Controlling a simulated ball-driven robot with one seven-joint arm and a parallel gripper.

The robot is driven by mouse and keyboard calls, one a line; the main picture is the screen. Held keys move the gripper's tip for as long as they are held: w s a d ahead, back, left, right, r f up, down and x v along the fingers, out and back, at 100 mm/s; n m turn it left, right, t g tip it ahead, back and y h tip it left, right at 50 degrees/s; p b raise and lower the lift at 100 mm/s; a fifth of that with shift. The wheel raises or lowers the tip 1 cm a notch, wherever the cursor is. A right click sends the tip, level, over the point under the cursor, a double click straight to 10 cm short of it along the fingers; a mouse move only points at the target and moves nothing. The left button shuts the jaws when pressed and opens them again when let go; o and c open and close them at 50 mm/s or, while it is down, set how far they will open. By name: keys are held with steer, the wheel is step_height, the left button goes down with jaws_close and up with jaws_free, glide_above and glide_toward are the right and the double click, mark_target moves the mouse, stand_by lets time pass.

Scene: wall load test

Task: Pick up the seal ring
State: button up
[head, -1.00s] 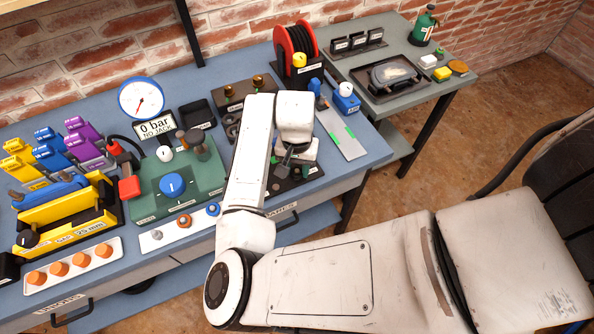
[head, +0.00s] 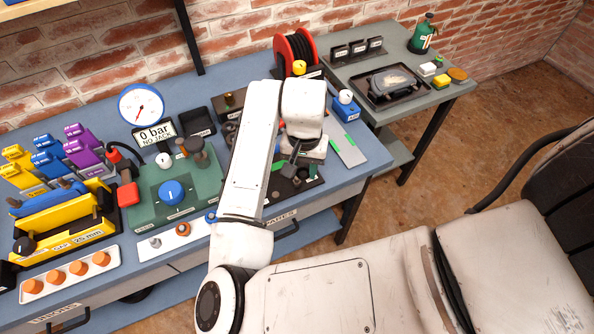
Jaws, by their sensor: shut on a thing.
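My gripper (head: 289,169) is at the end of my white arm, pointing down over a black tray (head: 312,184) at the front right of the blue bench. Its dark fingers are small and partly merge with the dark tray. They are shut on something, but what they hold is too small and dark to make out. I cannot pick out the seal ring for certain. Dark round parts (head: 230,132) show just left of my forearm, partly covered by it. My arm hides much of the tray and the bench behind it.
A green pump block (head: 208,188) with a blue knob stands left of my arm. A red cable reel (head: 282,56) and a blue block (head: 346,109) stand behind and right. A grey side table (head: 455,87) adjoins at right. A yellow jack-like unit (head: 62,213) is far left.

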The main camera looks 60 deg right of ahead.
steer(key=s+a+r+b, duration=0.1)
steer(key=s+a+r, duration=0.2)
steer(key=s+r, duration=0.4)
steer(key=s, duration=0.4)
steer(key=shift+a, duration=0.4)
steer(key=shift+w+r, duration=0.1)
